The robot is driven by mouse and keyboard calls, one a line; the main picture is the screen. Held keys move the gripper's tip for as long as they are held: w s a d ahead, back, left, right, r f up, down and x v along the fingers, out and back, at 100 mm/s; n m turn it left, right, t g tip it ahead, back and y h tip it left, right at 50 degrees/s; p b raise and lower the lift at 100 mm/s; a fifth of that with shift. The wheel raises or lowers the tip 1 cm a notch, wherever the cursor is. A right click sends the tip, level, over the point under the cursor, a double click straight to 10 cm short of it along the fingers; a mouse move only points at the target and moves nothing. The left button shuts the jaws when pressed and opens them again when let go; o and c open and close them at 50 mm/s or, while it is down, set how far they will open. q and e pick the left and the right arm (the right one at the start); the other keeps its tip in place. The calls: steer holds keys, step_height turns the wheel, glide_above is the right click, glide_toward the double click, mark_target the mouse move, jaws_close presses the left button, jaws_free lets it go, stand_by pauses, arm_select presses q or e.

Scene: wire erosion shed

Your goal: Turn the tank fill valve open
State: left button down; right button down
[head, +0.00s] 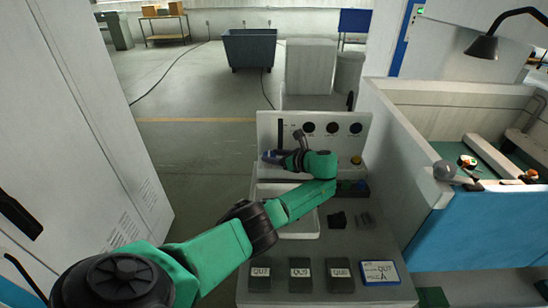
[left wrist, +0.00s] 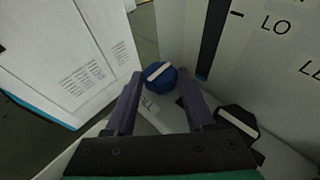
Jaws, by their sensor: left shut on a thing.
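The valve with a round blue knob and a white pointer bar (left wrist: 161,77) sits between my fingertips in the left wrist view. Its bar slants, up to the right in that view. My left gripper (left wrist: 161,74) is shut on this knob, one purple finger on each side. A black knob with a white bar (left wrist: 237,121) lies to the right, partly covered by my gripper. My right gripper is out of view.
A white tray (head: 300,234) lies below my arm. Labelled dark blocks (head: 299,274) and a blue-framed card (head: 380,272) lie in front. A machine tank (head: 480,245) stands right, a cabinet (head: 85,110) left.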

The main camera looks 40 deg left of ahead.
arm_select(q)
steer(key=c, duration=0.5)
jaws_free()
steer(key=shift+r, duration=0.15)
steer(key=shift+a, duration=0.1)
steer(key=b+v, duration=0.2)
steer(key=v, duration=1.2)
steer(key=shift+d, duration=0.3)
steer(key=shift+s, duration=0.1)
